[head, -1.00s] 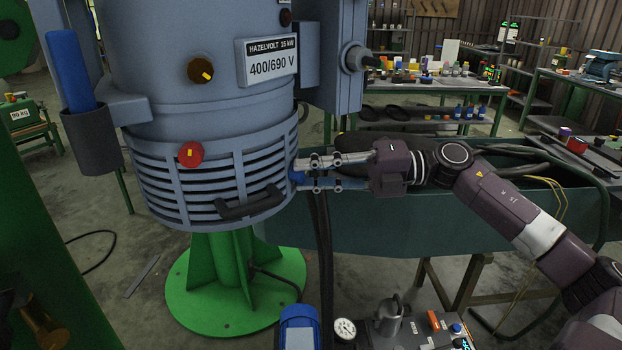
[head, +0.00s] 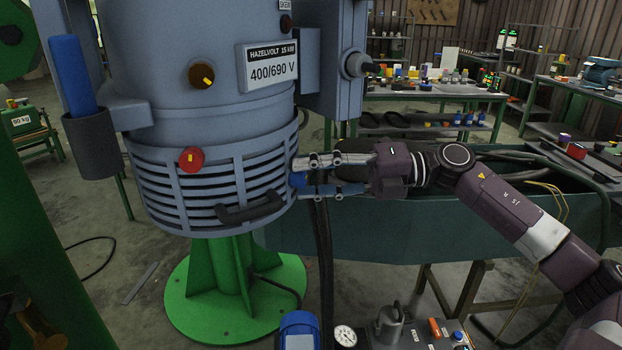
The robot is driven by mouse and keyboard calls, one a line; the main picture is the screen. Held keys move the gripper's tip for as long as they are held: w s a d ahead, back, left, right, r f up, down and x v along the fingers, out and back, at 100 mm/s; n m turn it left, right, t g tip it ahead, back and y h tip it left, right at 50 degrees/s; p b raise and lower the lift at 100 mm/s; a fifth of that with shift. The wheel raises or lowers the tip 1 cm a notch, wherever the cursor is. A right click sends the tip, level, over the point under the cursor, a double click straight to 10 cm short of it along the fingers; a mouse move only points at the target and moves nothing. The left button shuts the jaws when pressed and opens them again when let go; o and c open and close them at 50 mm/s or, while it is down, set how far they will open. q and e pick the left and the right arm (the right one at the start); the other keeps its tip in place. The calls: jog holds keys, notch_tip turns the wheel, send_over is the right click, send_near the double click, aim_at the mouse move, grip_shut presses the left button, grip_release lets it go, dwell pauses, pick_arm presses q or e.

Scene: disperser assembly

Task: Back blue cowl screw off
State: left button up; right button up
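The blue cowl screw (head: 297,180) sits at the right edge of the motor's slatted cowl (head: 150,196), partly hidden by fingers. My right gripper (head: 300,177) reaches in from the right, with one finger above and one below the screw; the fingers appear closed on it. The red cowl screw (head: 190,160) with a yellow mark is on the front of the cowl. My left gripper is not in view.
The grey motor (head: 200,110) stands above a green flanged base (head: 235,300). A dark hose (head: 324,250) hangs just below my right gripper. A black handle (head: 250,207) juts from the cowl.

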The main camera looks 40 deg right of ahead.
jog(key=shift+d+f, duration=0.1)
jog(key=shift+d, duration=0.05)
jog(key=v, duration=1.1)
jog(key=shift+s+d, duration=0.25)
jog(key=shift+s, duration=0.05)
jog(key=shift+w, duration=0.1)
